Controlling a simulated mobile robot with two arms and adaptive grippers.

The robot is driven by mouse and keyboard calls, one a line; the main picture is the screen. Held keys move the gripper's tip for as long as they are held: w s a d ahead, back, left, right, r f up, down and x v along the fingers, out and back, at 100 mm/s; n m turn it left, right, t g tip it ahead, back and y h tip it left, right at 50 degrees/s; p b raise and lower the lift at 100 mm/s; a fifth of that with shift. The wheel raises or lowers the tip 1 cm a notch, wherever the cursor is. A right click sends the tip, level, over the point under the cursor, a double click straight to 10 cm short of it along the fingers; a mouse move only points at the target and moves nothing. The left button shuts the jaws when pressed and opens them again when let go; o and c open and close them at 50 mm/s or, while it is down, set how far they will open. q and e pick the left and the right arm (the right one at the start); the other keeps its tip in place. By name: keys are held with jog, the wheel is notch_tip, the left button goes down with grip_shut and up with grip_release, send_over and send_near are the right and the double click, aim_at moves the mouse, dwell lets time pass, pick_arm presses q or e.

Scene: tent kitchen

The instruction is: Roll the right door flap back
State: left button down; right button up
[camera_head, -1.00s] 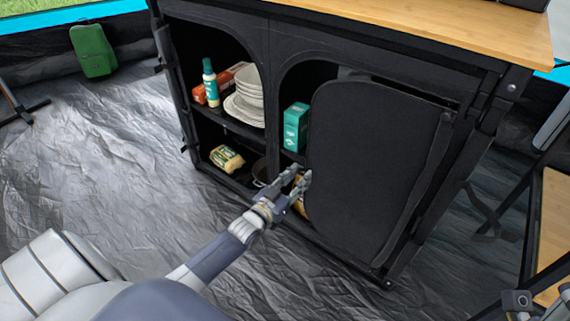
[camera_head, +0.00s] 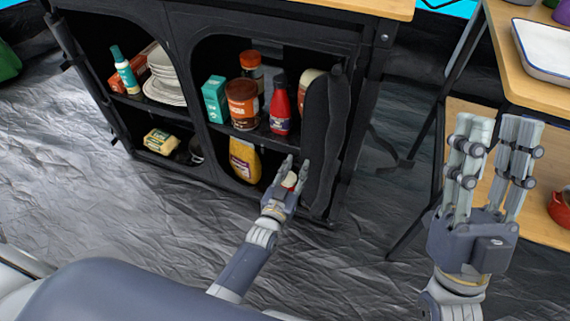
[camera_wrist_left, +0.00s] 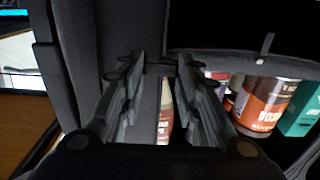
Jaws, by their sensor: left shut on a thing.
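The right door flap (camera_head: 325,140) of the black cupboard is a dark fabric panel. In the left wrist view the fingers (camera_wrist_left: 162,75) straddle the dark flap fabric (camera_wrist_left: 85,60); the exact grip is hard to see. My right gripper (camera_head: 498,128) is raised at the right, fingers apart and empty, clear of the flap.
Inside the right compartment stand a teal box (camera_head: 214,99), a brown-labelled jar (camera_head: 242,104), a red bottle (camera_head: 280,105) and a yellow bottle (camera_head: 244,160). A wooden shelf table (camera_head: 485,75) with a white tray (camera_head: 545,50) stands at the right. The floor in front is clear.

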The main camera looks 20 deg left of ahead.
pick_arm(q)
jog(key=shift+d+f, duration=0.1)
jog(key=shift+d, duration=0.05)
jog(key=c, duration=1.2)
grip_release()
jog(key=shift+s, duration=0.15)
jog(key=s, duration=1.1)
jog(key=shift+s+a, duration=0.4)
jog(key=shift+a, duration=0.05)
